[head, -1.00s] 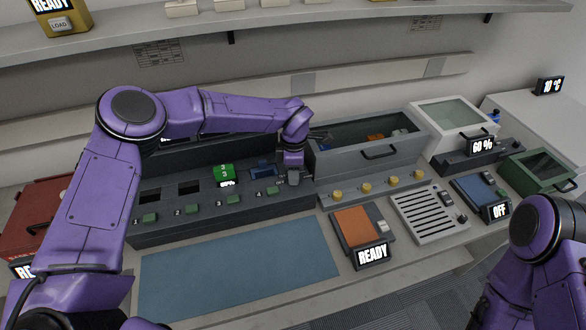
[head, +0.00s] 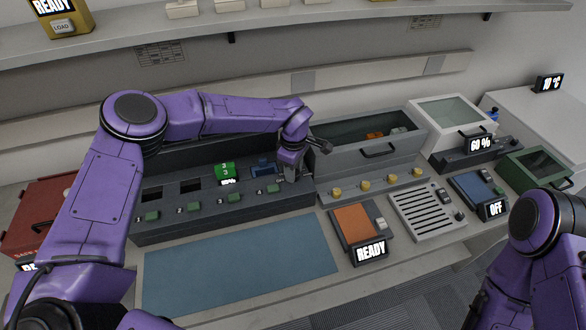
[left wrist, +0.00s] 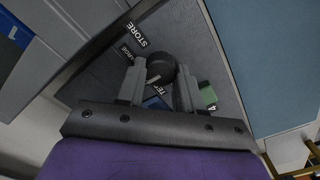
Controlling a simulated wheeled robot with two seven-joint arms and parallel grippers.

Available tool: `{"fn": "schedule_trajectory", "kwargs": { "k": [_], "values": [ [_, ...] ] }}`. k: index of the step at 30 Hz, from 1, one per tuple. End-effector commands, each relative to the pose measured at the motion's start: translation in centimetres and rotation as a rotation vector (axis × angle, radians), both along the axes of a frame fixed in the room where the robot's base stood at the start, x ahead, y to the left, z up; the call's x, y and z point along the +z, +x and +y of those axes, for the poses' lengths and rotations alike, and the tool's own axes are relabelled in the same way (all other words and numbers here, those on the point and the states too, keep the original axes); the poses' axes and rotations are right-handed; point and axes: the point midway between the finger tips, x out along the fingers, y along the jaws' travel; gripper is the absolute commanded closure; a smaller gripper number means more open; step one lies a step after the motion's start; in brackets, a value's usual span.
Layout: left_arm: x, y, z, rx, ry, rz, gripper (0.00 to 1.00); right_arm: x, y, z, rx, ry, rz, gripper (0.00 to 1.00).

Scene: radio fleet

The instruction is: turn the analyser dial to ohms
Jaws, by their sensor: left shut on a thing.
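My left gripper (head: 288,174) is over the right end of a long dark bay unit (head: 225,219). In the left wrist view its two fingers (left wrist: 161,82) are shut on a round black dial (left wrist: 160,67), one on each side. Around the dial are white labels: STORE, one partly hidden that starts with TE, and one ending in ARGE. No ohms label shows there. The gripper hides the dial in the head view. My right arm is at the lower right; its gripper is out of view.
The bay unit holds a green block (head: 224,170) and a blue one (head: 263,167), with several green buttons in front. A grey bin (head: 375,155) stands close to its right. A blue mat (head: 240,260) lies clear in front. An orange-topped device (head: 356,224) reads READY.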

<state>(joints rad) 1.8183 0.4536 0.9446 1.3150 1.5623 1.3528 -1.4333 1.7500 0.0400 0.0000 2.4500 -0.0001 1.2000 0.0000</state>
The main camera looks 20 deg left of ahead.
Motion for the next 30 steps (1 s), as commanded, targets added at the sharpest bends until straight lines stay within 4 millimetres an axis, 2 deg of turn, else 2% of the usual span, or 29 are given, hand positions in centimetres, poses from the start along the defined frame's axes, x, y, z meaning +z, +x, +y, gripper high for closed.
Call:
{"fn": "schedule_trajectory", "kwargs": {
  "k": [9,10,12,23,26,30],
  "values": [
    [-0.5,-0.5,-0.3,-0.005,-0.001,0.014,0.95,-0.1,0.0,0.0,0.0,0.0,0.0,0.57],
    [-0.5,-0.5,-0.3,-0.005,-0.001,0.014,0.58,-0.1,0.0,0.0,0.0,0.0,0.0,0.57],
    [-0.5,-0.4,-0.2,-0.005,-0.001,0.012,0.39,-0.1,0.0,0.0,0.0,0.0,0.0,0.57],
    [0.4,-0.1,0.0,0.001,0.0,0.004,0.39,-0.4,0.0,0.0,0.0,0.0,0.0,0.57],
    [2.0,-0.1,0.0,-0.001,-0.001,0.001,0.39,-1.2,0.0,0.0,0.0,0.0,0.0,0.57],
    [5.5,-0.1,-0.2,-0.002,-0.001,0.001,0.39,-2.3,0.0,0.0,0.0,0.0,0.0,0.57]
  ]
}}
